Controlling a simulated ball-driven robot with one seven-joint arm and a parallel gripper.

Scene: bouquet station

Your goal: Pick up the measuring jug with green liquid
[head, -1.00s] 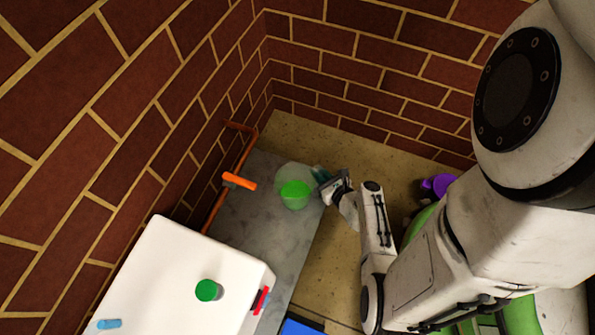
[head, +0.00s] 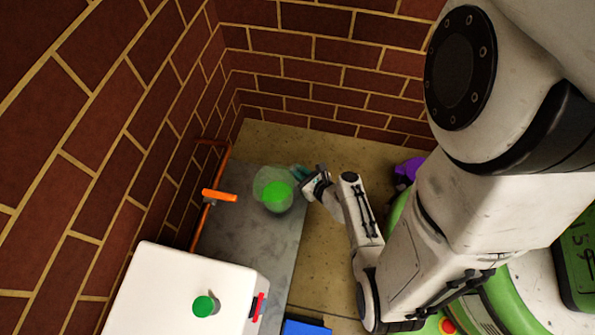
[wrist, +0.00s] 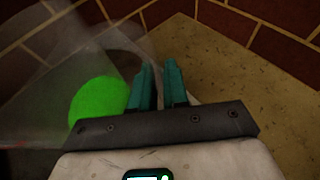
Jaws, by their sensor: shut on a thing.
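The measuring jug (head: 262,181) is clear, with green liquid (head: 277,196) inside. In the head view it is over the far end of the grey bench. My gripper (head: 299,173) is at the jug's right side, shut on it. In the wrist view the jug (wrist: 60,85) fills the left side, with the bright green liquid (wrist: 98,102) left of the teal fingers (wrist: 158,85). The exact part of the jug between the fingers is hard to make out. A dark shadow shows on the bench below the jug.
A white box-like unit (head: 170,290) with a green-topped item (head: 205,306) stands on the near end of the grey bench (head: 235,235). An orange handle on a pipe (head: 219,195) runs along the left brick wall. A purple thing (head: 408,170) lies right, partly behind my arm.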

